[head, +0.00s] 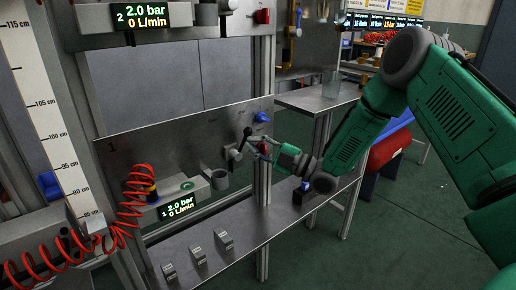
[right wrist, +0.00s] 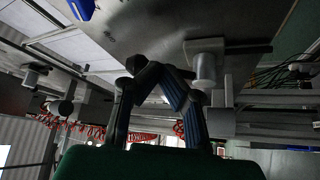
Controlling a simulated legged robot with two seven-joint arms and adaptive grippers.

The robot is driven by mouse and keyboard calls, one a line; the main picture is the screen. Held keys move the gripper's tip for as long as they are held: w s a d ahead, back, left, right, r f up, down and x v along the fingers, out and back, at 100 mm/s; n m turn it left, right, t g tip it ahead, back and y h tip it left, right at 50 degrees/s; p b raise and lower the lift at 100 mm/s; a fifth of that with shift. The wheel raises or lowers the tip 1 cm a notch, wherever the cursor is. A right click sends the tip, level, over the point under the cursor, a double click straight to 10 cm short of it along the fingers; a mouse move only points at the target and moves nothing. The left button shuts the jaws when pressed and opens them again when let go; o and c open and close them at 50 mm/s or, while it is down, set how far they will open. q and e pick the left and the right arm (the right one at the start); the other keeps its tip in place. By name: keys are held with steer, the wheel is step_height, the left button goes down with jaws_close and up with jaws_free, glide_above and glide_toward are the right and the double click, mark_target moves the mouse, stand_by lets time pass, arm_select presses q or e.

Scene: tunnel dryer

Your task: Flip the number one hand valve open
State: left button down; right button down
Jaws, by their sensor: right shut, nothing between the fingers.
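The panel marked 1 (head: 150,155) is an upright grey metal plate in the middle of the head view. Its hand valve (head: 233,155) has a pale body and a black lever (head: 244,138), which slants up and right. In the right wrist view the valve (right wrist: 205,66) is a pale cylinder, and its dark lever (right wrist: 245,50) points right. My right gripper (head: 254,146) is shut and empty, just right of the lever. Its fingertips (right wrist: 152,75) lie left of the valve in the wrist view; I cannot tell whether they touch it. My left gripper is out of view.
A blue knob (head: 262,117) sits above right of the valve. A red coiled hose (head: 130,205) hangs at left. A shelf (head: 270,225) runs below, with small grey blocks.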

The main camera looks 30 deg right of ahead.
steer(key=shift+d, duration=0.15)
steer(key=shift+a+r+n+g+p, duration=0.2)
steer(key=shift+a+n+g+p, duration=0.1)
steer(key=shift+a+n+p, duration=0.1)
steer(key=shift+n+p, duration=0.3)
steer(key=shift+n, duration=0.1)
